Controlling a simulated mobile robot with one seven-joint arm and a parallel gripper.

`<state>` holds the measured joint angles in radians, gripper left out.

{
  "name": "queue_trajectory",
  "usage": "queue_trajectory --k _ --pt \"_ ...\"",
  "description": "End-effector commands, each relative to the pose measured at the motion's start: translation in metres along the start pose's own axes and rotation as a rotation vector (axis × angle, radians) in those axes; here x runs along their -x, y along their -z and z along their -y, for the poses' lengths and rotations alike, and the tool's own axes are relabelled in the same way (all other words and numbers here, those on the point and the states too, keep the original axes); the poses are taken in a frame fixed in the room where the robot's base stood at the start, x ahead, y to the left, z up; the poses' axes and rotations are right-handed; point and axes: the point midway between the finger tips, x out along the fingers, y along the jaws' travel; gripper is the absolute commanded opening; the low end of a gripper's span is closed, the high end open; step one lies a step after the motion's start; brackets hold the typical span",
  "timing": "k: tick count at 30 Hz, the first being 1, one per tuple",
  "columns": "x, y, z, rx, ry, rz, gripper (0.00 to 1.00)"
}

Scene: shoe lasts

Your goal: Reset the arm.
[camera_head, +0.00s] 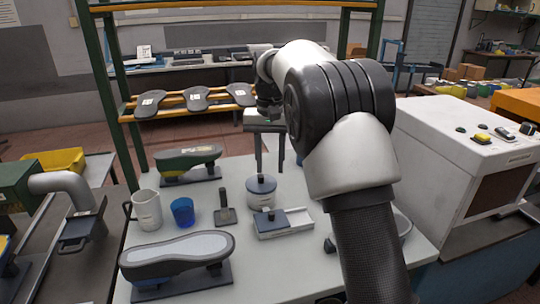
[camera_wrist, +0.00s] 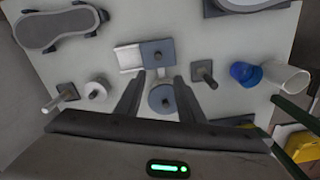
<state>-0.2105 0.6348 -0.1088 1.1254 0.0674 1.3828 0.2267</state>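My gripper (camera_head: 268,168) is open and empty, with its fingers pointing down over the middle of the white table (camera_head: 290,290). A round white pot with a grey knobbed lid (camera_head: 261,189) stands just in front of and below the fingertips. In the wrist view, the two dark fingers (camera_wrist: 157,79) are spread apart, and the round lid (camera_wrist: 162,98) shows in the gap between them. Nothing is held. My arm reaches forward across the right of the head view and hides part of the table.
A white jug (camera_head: 147,210), a blue cup (camera_head: 182,211), an upright-handled tool (camera_head: 224,214) and a white box with a grey lid (camera_head: 284,221) stand nearby. Shoe lasts sit at front left (camera_head: 178,255) and back left (camera_head: 186,158). A green-posted rack (camera_head: 112,70) rises behind; a white machine (camera_head: 460,150) stands right.

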Motion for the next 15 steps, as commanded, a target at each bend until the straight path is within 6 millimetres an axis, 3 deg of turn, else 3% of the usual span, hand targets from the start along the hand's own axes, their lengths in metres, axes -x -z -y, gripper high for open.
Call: queue_trajectory --k 4,15 --pt "0.0117 0.0 0.0001 0.0 0.0 0.0 0.35" --pt "0.015 -0.0009 -0.0005 0.0 0.001 -0.001 0.35"
